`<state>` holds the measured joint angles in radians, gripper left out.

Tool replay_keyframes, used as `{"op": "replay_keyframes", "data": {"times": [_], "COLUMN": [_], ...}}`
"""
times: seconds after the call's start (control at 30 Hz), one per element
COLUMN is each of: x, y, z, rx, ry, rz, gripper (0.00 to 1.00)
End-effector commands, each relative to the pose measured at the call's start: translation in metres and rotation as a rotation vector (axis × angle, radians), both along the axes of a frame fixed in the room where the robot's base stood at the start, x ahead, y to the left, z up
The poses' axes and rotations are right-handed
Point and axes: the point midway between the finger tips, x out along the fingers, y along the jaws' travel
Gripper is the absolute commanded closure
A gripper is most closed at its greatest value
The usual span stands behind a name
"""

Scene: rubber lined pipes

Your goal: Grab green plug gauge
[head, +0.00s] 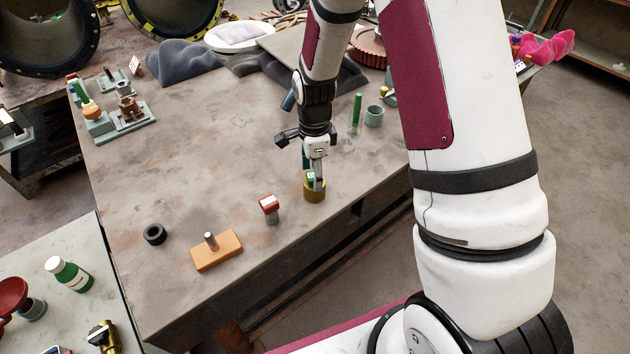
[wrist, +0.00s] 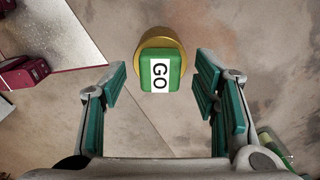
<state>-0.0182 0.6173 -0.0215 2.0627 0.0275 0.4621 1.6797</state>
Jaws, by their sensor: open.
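The green plug gauge (wrist: 175,76), a green block with a white "GO" label, stands in or on a round brass-coloured ring (wrist: 162,40). In the head view the gauge (head: 311,177) shows small and partly hidden behind my fingers, above the brass ring (head: 314,193). My gripper (head: 314,178) points down over it. In the wrist view my gripper (wrist: 161,84) is open, with one teal-padded finger on each side of the gauge and a gap on both sides. The gauge's lower part is hidden.
A red-topped gauge (head: 269,205), an orange block with a pin (head: 216,250) and a black ring (head: 154,234) stand to the left on the table. A green cylinder (head: 357,113) and a grey-green cup (head: 374,116) stand behind right. The table's left middle is clear.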

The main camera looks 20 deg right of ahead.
Motion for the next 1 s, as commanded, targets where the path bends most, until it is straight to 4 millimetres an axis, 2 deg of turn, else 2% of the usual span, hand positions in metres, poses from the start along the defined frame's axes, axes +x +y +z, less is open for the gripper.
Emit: {"op": "replay_keyframes", "data": {"times": [0.27,0.5,0.8,1.0], "x": [0.0,0.0,0.001,0.002], "y": [0.0,0.0,0.0,0.001], "z": [-0.003,-0.002,0.0,0.023], "rx": [0.0,0.0,0.0,0.0], "ry": [0.0,0.0,-0.002,-0.006], "rz": [0.0,0.0,0.0,0.0], "gripper": [0.47,1.0,1.0,1.0]}}
